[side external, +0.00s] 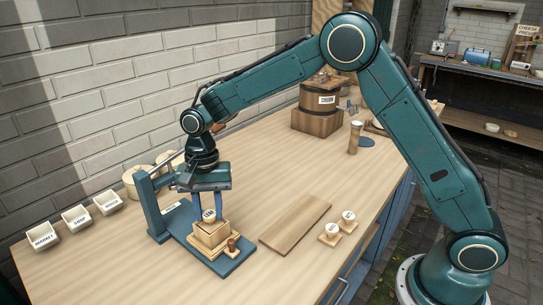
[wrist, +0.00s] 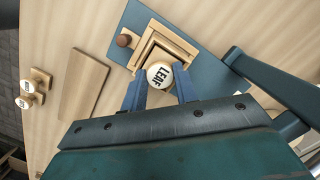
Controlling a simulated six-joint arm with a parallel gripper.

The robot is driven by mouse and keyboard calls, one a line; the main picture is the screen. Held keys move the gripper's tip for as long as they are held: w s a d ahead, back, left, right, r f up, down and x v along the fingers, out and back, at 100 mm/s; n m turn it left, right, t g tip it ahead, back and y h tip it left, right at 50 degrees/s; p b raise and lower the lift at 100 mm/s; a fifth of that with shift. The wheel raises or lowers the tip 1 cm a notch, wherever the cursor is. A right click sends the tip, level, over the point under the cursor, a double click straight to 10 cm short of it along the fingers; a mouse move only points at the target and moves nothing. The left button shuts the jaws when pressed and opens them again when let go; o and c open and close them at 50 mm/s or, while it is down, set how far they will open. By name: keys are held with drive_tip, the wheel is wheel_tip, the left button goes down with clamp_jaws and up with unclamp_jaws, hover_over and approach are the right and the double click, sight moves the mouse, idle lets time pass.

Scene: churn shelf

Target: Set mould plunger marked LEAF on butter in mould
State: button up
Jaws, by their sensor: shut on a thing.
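The mould plunger marked LEAF, with a round cream knob (side external: 209,215), is between the blue fingers of my gripper (side external: 209,206), which are shut on it. In the wrist view the LEAF knob (wrist: 160,74) shows between the two fingertips (wrist: 160,86), at the near side of the mould opening. The square wooden mould (side external: 210,240) stands on the blue press base (side external: 236,264); it also shows in the wrist view (wrist: 150,43). The plunger is over or partly in the mould; I cannot tell whether it touches the butter. The butter is hidden.
A small brown peg (side external: 233,244) sits beside the mould. A blue press post (side external: 151,205) stands left of my gripper. A flat wooden board (side external: 295,224) and two other round-knobbed plungers (side external: 331,231) lie to the right. Labelled trays (side external: 76,219) line the wall side; the churn (side external: 320,105) is behind.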

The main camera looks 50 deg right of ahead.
idle(0.3)
drive_tip(key=o, duration=1)
drive_tip(key=c, duration=0.3)
drive_tip(key=shift+r, duration=0.2)
drive_tip(key=shift+c, duration=0.2)
wheel_tip(320, 180, up, 9)
drive_tip(key=w+d, duration=0.1)
drive_tip(key=shift+r, duration=0.15)
idle(0.7)
idle(0.6)
